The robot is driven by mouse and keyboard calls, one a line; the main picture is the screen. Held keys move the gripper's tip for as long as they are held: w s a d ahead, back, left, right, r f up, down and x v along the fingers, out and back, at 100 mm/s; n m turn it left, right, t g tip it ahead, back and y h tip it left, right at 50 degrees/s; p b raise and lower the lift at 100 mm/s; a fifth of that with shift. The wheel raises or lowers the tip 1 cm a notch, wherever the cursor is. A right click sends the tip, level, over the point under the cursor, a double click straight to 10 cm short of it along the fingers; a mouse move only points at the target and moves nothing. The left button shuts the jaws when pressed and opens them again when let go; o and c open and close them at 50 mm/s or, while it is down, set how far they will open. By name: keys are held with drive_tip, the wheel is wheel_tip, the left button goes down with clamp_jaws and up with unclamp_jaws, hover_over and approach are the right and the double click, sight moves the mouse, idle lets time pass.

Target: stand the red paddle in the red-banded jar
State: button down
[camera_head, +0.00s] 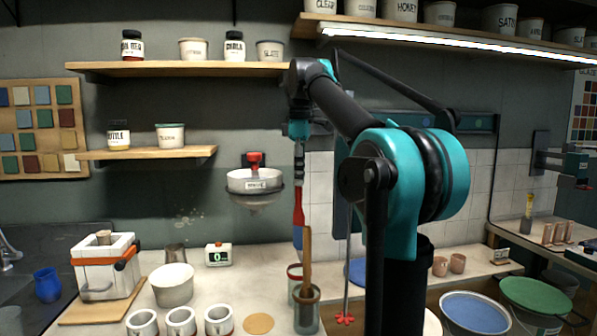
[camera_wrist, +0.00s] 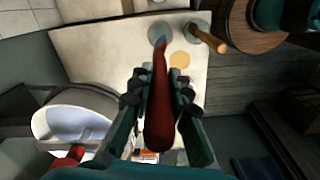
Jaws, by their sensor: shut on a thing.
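My gripper (camera_head: 299,182) is shut on the red paddle (camera_head: 298,207), which hangs upright with its blue end down. The red-banded jar (camera_head: 293,272) stands on the counter below the paddle, partly hidden behind a grey jar (camera_head: 307,318) holding a wooden-handled tool (camera_head: 307,260). The paddle's blue end is above the banded jar's rim, apart from it as far as I can see. In the wrist view, a round grey jar (camera_wrist: 168,30) lies by the tip; its band is not visible.
A white funnel bowl (camera_head: 254,181) with a red knob is mounted on the wall to the left. Several white cups (camera_head: 181,322), a white bowl (camera_head: 172,286) and a tan disc (camera_head: 258,323) are on the counter (camera_head: 240,283). A red star-ended rod (camera_head: 345,318) is to the right.

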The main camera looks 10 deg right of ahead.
sight(300, 219)
drive_tip(key=shift+f, duration=6.5)
drive_tip(key=c, duration=1.4)
unclamp_jaws()
drive_tip(key=shift+o, duration=0.2)
wheel_tip(300, 219, up, 12)
drive_tip(key=shift+s, duration=0.15)
